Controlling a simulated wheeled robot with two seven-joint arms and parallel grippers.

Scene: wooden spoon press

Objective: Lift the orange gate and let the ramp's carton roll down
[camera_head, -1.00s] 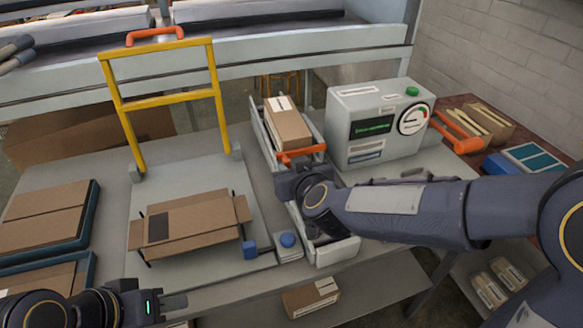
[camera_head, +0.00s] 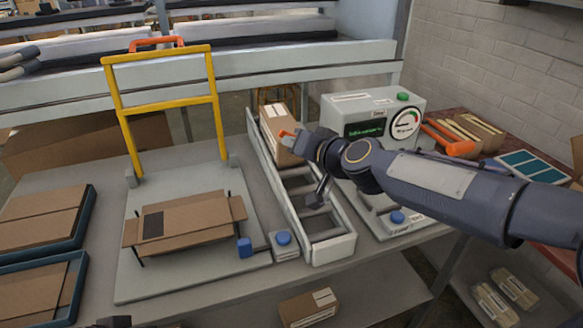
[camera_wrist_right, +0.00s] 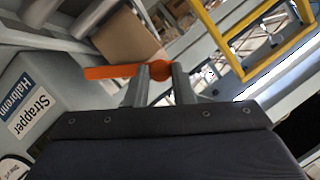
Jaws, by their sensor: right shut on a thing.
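The brown carton (camera_head: 274,122) with a white label lies at the upper end of the grey ramp (camera_head: 333,246). Below the carton the ramp's roller bed is bare. My right gripper (camera_head: 301,141) is shut on the orange gate (camera_head: 287,133), at the carton's near end; the gripper partly hides both. In the right wrist view, the two fingers (camera_wrist_right: 158,82) clasp the orange gate (camera_wrist_right: 108,72), with the carton (camera_wrist_right: 130,38) behind it. I cannot tell whether gate and carton touch. Only a dark sliver of my left arm shows at the bottom edge; its fingers are out of view.
A grey strapper machine (camera_head: 375,118) stands right of the ramp. A yellow frame (camera_head: 119,100) rises over a press plate with a flat open carton (camera_head: 185,220). A blue button box (camera_head: 284,243) sits by the ramp's lower end. Another carton (camera_head: 308,308) lies on the lower shelf.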

